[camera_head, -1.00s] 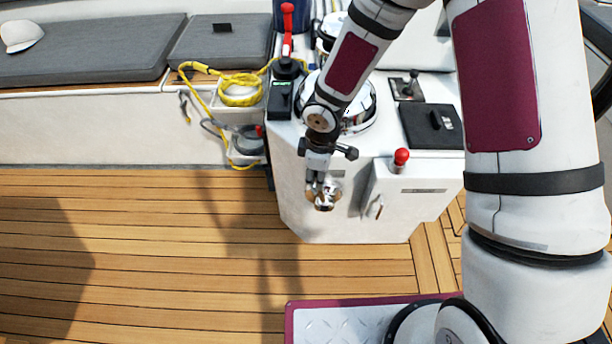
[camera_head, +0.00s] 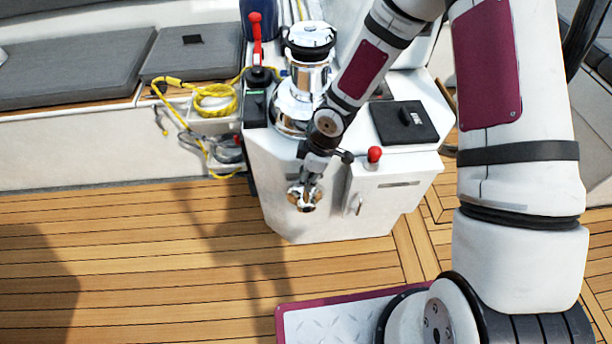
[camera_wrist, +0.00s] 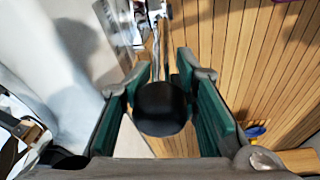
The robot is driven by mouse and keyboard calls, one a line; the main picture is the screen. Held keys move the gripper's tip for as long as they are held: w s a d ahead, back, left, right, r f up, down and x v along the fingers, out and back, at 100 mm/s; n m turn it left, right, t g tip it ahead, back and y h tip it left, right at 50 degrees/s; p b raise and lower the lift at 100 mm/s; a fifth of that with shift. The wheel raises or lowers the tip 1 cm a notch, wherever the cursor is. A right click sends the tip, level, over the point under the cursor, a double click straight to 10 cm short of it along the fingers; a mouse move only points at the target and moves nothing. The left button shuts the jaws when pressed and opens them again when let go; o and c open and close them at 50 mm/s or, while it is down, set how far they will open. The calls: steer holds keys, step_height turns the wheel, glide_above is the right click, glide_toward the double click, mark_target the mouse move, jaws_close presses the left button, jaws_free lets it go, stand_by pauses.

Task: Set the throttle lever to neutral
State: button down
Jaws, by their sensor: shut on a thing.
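The throttle lever shows in the wrist view as a black round knob (camera_wrist: 162,108) on a thin metal shaft. The knob sits between the green pads of my gripper (camera_wrist: 164,95), which is shut on it. In the head view my gripper (camera_head: 309,180) is at the front face of the white console, by a round chrome fitting (camera_head: 304,198). There the knob is hidden by my gripper and the lever's angle is hard to tell.
The white console (camera_head: 300,222) carries a chrome winch (camera_head: 300,90), a red-handled lever (camera_head: 256,40), a red knob (camera_head: 374,154) and a black panel (camera_head: 404,122). Yellow rope (camera_head: 213,99) hangs at the left. The wooden deck (camera_head: 130,255) in front is clear.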

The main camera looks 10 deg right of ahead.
steer(key=c, duration=1.5)
jaws_free()
steer(key=shift+a+r, duration=0.15)
steer(key=shift+r, duration=0.15)
steer(key=shift+f, duration=0.1)
steer(key=v, duration=1.2)
steer(key=shift+d, duration=0.2)
